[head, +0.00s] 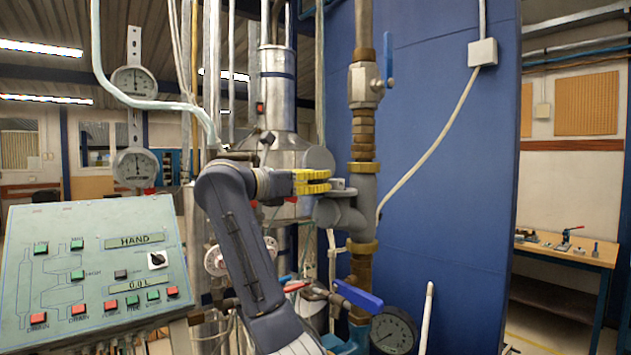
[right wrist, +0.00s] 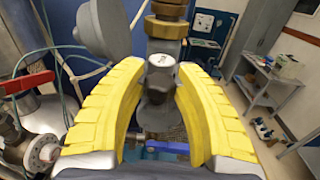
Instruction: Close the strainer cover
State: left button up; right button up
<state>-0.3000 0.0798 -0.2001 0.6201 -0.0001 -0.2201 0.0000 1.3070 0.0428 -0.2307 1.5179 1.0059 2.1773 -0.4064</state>
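My right gripper (head: 312,182), with two yellow ribbed fingers, points right at the grey strainer (head: 351,214) on the vertical pipe. In the right wrist view the fingers are apart, and the strainer (right wrist: 160,78) shows in the gap between them (right wrist: 160,112). Nothing is clearly gripped. The strainer's short, round-ended branch (head: 327,213) sticks out to the left, just below the fingertips. I cannot tell for sure which part is the cover, or how far it stands open. My left gripper is not in view.
The pipe carries brass fittings (head: 362,167) and a blue-handled valve (head: 388,60) above the strainer. Below it are another blue handle (head: 358,296) and a round gauge (head: 393,331). A metal vessel (head: 283,158) stands close behind the gripper. A control panel (head: 90,265) is at left.

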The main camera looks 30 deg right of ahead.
grip_shut()
jog(key=shift+r+n+t, duration=0.15)
jog(key=shift+n+t, duration=0.45)
jog(key=shift+t, duration=0.3)
jog(key=shift+o, duration=1.1)
grip_release()
jog(key=shift+a+f, duration=0.2)
jog(key=shift+a, duration=0.6)
jog(key=shift+o, duration=1.4)
jog(key=shift+s+a+f+y, duration=0.15)
jog(key=shift+a+f+y, duration=0.2)
jog(key=shift+a, duration=0.5)
jog(key=shift+o, duration=0.2)
jog(key=shift+s+a+r, duration=0.15)
jog(key=shift+s+a, duration=0.25)
jog(key=shift+s, duration=0.15)
jog(key=shift+s+a+r, duration=0.15)
jog(key=shift+s+a, duration=0.25)
jog(key=shift+s, duration=0.1)
send_near(315, 182)
jog(key=shift+w+a, duration=0.4)
jog(key=shift+w, duration=0.15)
